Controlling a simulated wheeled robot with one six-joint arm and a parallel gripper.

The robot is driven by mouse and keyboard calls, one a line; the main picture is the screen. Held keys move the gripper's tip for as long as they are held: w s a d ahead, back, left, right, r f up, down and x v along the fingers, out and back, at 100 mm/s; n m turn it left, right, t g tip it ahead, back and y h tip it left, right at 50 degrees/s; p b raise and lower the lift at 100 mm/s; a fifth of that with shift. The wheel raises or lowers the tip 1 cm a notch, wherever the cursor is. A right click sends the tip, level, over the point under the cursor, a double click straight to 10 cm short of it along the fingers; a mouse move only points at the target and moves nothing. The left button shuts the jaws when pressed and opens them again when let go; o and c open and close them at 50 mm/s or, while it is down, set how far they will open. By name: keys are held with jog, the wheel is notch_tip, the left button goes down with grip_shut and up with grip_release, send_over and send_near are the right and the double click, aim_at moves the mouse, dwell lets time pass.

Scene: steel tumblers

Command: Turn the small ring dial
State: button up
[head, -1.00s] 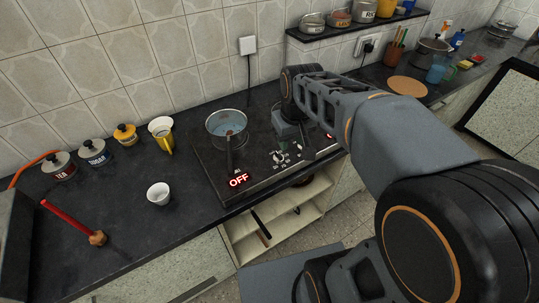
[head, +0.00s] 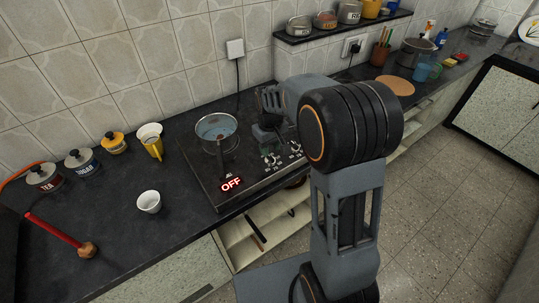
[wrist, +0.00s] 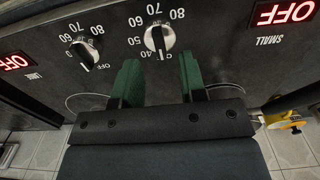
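The black cooktop (head: 206,178) has two dials side by side on its front panel. In the wrist view, which is upside down, the dial nearer the SMALL label (wrist: 157,38) lies just beyond my gripper (wrist: 160,62). The red display by SMALL (wrist: 287,12) reads OFF. My gripper is open, its two green fingers apart and empty, with the SMALL-side dial between and ahead of their tips. Whether they touch the dial is unclear. In the head view my gripper (head: 268,148) is partly hidden.
A pot (head: 216,129) stands on the cooktop, its handle pointing toward the front panel beside my gripper. An open shelf (head: 265,234) lies below.

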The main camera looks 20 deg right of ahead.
aim_at(270, 157)
jog(key=shift+f, duration=2)
jog(key=shift+c, duration=0.3)
